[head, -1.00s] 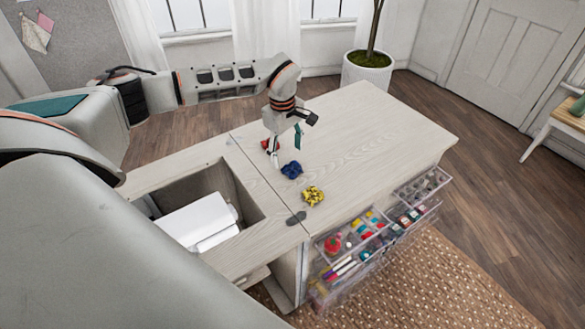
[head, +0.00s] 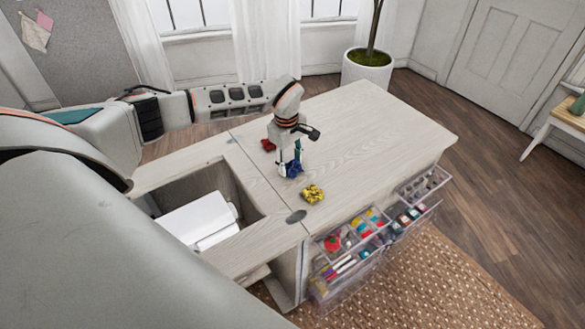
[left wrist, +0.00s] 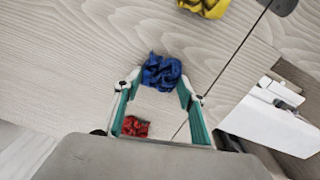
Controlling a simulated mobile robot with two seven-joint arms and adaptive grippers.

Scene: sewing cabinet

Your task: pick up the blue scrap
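The blue scrap (head: 293,170) is a crumpled piece of cloth on the pale wooden cabinet top. My left gripper (head: 290,163) points down right at it, with one finger partly in front of it. In the left wrist view the blue scrap (left wrist: 162,72) shows at the fingertips of my left gripper (left wrist: 160,88). The two teal-padded fingers are spread apart, one to each side of the scrap. I cannot tell whether either finger touches it. My right gripper is not in view.
A red scrap (head: 268,145) lies behind the blue one, and a yellow scrap (head: 313,194) lies in front. The cabinet's open well (head: 236,187) with a white machine (head: 198,222) is to the left. Clear drawers (head: 350,245) stand open at the front. The top's right side is bare.

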